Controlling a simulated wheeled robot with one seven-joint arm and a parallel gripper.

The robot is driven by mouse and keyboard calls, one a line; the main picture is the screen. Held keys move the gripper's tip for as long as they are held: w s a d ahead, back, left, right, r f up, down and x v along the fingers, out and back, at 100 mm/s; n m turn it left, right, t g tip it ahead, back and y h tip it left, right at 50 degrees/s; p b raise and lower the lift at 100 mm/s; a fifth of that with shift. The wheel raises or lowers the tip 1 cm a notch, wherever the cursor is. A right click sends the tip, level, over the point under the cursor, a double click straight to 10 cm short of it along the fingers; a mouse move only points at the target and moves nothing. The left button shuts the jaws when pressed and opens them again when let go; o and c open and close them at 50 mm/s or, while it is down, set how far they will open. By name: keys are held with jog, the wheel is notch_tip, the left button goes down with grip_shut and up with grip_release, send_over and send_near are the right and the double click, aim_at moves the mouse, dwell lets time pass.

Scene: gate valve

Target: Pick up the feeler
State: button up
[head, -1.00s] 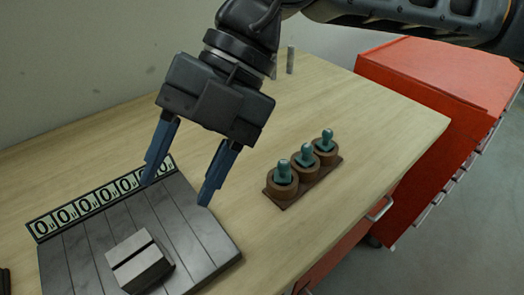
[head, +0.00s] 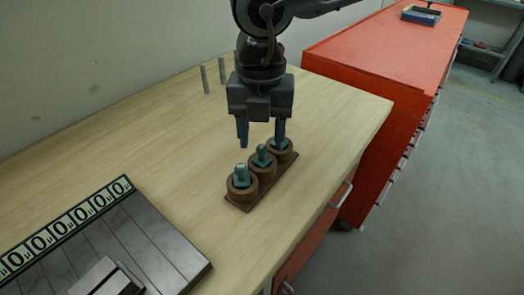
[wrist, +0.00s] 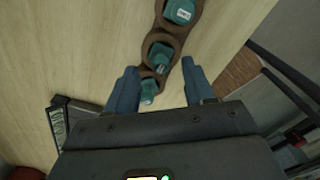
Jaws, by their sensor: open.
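A brown wooden rack (head: 238,204) on the wooden bench holds three teal-topped pieces in round cups, in a slanting row. In the head view these are the near piece (head: 242,177), the middle piece (head: 262,156) and the far piece (head: 281,143). I cannot tell which of them, if any, is the feeler. My gripper (head: 261,144) points down over the middle and far part of the rack, jaws apart. The right finger overlaps the far piece in the picture; contact is unclear. In the wrist view, one teal piece (wrist: 148,90) shows between the blue fingers, two beyond.
A dark slatted board with a number strip (head: 70,222) lies at the left front, a grey block (head: 105,280) on it. Thin grey posts (head: 205,79) stand at the back. A red cabinet (head: 375,60) adjoins the bench's right side. The bench left of the rack is clear.

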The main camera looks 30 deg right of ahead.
aim_at(262, 146)
jog(key=shift+d+f, duration=0.1)
jog(key=shift+f, duration=1.45)
grip_shut()
